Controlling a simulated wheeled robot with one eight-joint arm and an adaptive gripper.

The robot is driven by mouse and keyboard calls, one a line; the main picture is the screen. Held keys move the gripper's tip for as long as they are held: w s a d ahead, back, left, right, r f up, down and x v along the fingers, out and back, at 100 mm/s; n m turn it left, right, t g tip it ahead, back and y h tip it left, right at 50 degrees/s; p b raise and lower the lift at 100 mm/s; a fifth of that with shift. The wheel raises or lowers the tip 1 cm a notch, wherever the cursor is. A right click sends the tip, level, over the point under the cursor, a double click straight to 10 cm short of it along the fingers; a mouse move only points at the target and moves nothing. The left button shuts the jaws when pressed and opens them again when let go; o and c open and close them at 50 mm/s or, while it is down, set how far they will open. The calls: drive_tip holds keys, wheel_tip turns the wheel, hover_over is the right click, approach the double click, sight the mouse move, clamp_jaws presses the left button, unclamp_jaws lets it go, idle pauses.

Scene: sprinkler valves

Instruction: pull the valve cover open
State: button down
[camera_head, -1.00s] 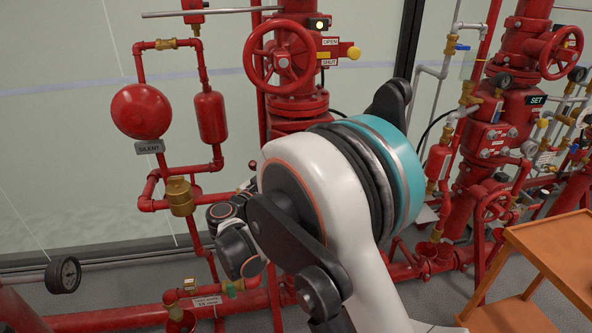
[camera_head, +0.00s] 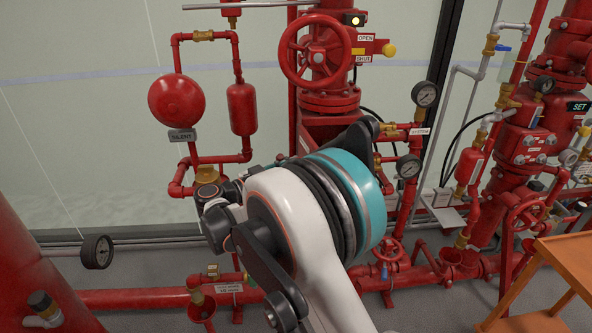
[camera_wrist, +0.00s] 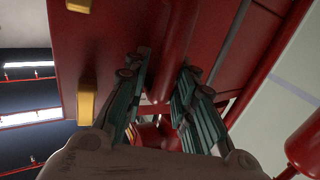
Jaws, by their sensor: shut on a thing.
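In the wrist view a red panelled body, apparently the valve cover (camera_wrist: 104,50), fills the upper middle. It has yellow blocks on its left side. A red rounded bar (camera_wrist: 181,45) runs along it between my fingers. My gripper (camera_wrist: 166,80) has its green-grey fingers on both sides of this bar and is shut on it. The exact contact at the fingertips is in shadow. In the head view my arm hides the fingertips and the cover behind it.
A red handwheel valve (camera_head: 316,58) stands above and behind my arm. A red alarm bell (camera_head: 177,100) and brass-fitted pipes are at left. Gauges (camera_head: 425,94) are at right. An orange cart (camera_head: 572,262) stands at lower right. Red pipes (camera_head: 150,298) run along the floor.

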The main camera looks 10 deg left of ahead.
drive_tip(key=shift+w+a+r, duration=0.2)
drive_tip(key=shift+w+r, duration=0.05)
drive_tip(key=shift+r, duration=0.05)
drive_tip(key=c, duration=1.8)
unclamp_jaws()
drive_tip(key=o, duration=0.3)
drive_tip(key=shift+w, duration=0.1)
drive_tip(key=shift+f, duration=0.25)
drive_tip(key=v, duration=1.2)
drive_tip(key=shift+d, duration=0.1)
